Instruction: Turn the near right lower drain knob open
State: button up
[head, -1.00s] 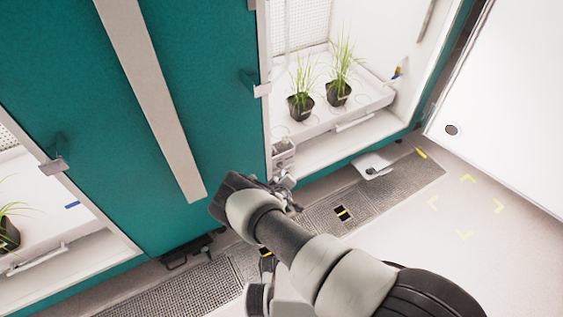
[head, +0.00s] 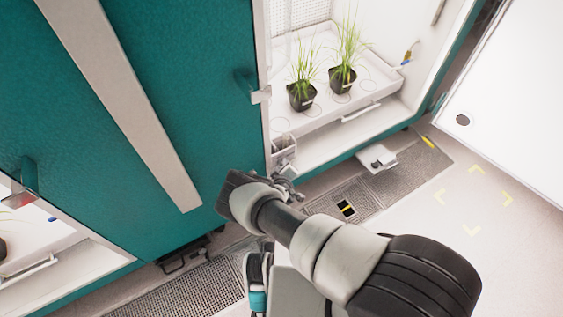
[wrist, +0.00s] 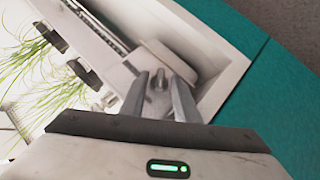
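In the wrist view a small grey knob (wrist: 158,80) stands on a pale mounting plate at the inner corner of a chamber. My gripper (wrist: 160,82) is open, with its two grey fingers on either side of the knob. A gap shows between the fingers and the knob, and I cannot tell how far they reach past it. In the head view my gripper (head: 288,187) is at the lower left corner of the right chamber opening, and my wrist hides the knob there.
Two potted grass plants (head: 302,92) stand on a white tray (head: 368,96) inside the chamber. A teal panel with a door latch (head: 260,95) borders it on the left. A small white box (head: 376,160) lies on the floor grating. Pale floor at the right is open.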

jog(key=c, duration=0.7)
jog(key=shift+o, duration=0.2)
jog(key=shift+r, duration=0.1)
jog(key=shift+w+d+r+m+g+y+p, duration=0.15)
jog(key=shift+r+m+g+y+p, duration=0.25)
jog(key=shift+p, duration=0.85)
jog(key=shift+w+d+f+m+g+y+p, duration=0.1)
jog(key=shift+d+m+g+y+p, duration=0.05)
jog(key=shift+m+g+y+p, duration=0.25)
jog(key=shift+w+d+f+m+g+y+p, duration=0.1)
jog(key=shift+m+g+y+p, duration=0.2)
jog(key=shift+g+y, duration=0.15)
jog(key=shift+m+g+y+b, duration=0.55)
jog(key=shift+y+b, duration=0.15)
jog(key=shift+y, duration=0.25)
